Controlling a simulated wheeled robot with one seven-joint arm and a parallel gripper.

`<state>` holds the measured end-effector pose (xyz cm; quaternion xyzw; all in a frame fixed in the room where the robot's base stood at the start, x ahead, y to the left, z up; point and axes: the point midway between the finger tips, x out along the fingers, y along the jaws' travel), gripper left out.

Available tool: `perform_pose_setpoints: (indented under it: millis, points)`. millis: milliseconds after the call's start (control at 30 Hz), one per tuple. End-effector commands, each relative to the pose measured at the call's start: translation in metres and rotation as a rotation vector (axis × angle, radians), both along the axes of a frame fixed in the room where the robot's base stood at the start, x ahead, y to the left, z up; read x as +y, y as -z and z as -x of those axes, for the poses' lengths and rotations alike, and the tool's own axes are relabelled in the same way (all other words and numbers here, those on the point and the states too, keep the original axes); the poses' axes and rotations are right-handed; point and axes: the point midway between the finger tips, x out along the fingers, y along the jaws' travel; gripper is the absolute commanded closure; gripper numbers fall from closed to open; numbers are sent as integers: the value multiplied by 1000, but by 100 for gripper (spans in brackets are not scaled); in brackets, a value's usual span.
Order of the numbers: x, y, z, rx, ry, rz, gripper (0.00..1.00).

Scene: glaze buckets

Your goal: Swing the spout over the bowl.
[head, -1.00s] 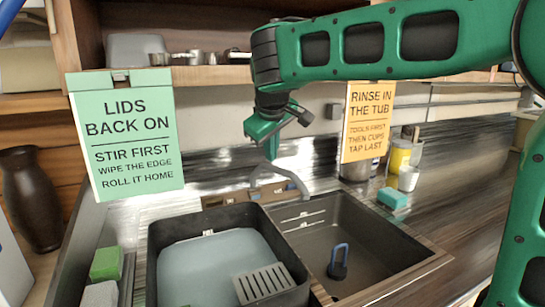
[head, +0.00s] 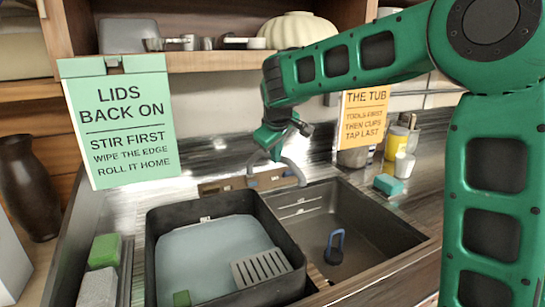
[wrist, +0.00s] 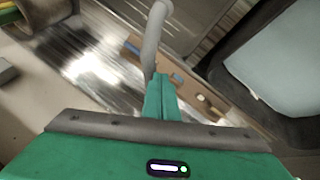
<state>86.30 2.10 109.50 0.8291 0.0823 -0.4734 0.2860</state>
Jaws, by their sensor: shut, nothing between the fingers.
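The grey curved spout (head: 291,170) rises at the back of the sink. Its free end points right, over the back left of the dark sink bowl (head: 340,215). My gripper (head: 263,153) is shut and empty, pointing down at the left side of the spout's arch and hiding part of it. In the wrist view the spout (wrist: 153,38) curves up just beyond my shut fingertips (wrist: 161,78). I cannot tell whether they touch it.
A black tub (head: 172,215) with a slotted grey piece (head: 262,268) sits left of the bowl. A blue-handled plug (head: 335,248) stands in the bowl. Green (head: 118,130) and orange (head: 362,125) signs hang behind. A teal sponge (head: 389,185) and cups stand right. A shelf (head: 215,61) runs above.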

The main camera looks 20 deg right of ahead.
Motion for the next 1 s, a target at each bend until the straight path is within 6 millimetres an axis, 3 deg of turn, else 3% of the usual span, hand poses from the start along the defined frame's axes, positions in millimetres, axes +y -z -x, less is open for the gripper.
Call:
perform_pose_setpoints:
  millis: [233, 433, 767, 1000]
  points:
    - [-2, 0, -1, 1, 1, 0, 100]
    - [-18, 0, -9, 1, 1, 0, 100]
    - [-17, -1, -7, 0, 0, 0, 100]
    - [1, -8, 8, -2, 1, 1, 100]
